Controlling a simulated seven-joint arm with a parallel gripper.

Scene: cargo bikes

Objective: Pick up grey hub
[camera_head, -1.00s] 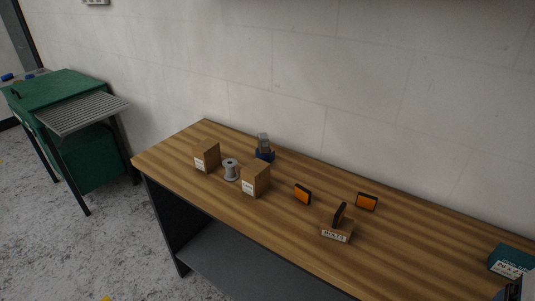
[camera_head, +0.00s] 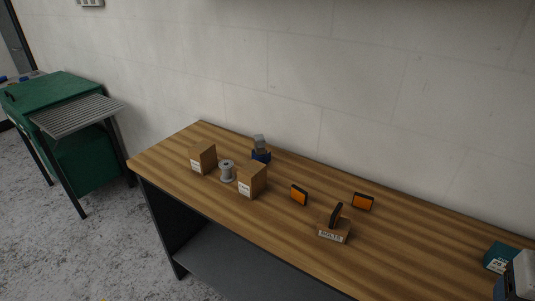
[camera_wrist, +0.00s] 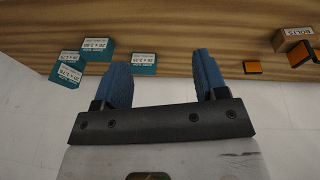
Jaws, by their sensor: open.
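The grey hub (camera_head: 227,172) is a spool-shaped piece standing upright on the wooden workbench (camera_head: 185,150). It sits between two brown cardboard boxes, one on its left (camera_head: 203,158) and one on its right (camera_head: 252,180). The hub does not show in the wrist view. My gripper (camera_wrist: 164,80) has two blue-padded fingers, spread wide and empty, near the bench edge in the wrist view. It is far to the right of the hub; part of my arm shows at the lower right of the head view.
A grey part in a blue holder (camera_head: 261,150) stands behind the right box. Orange-black pieces (camera_head: 299,195) (camera_head: 363,201) and a bolts box (camera_head: 333,229) lie in mid-bench. Teal boxes (camera_wrist: 143,63) lie near my fingers. A green cabinet (camera_head: 75,150) stands left.

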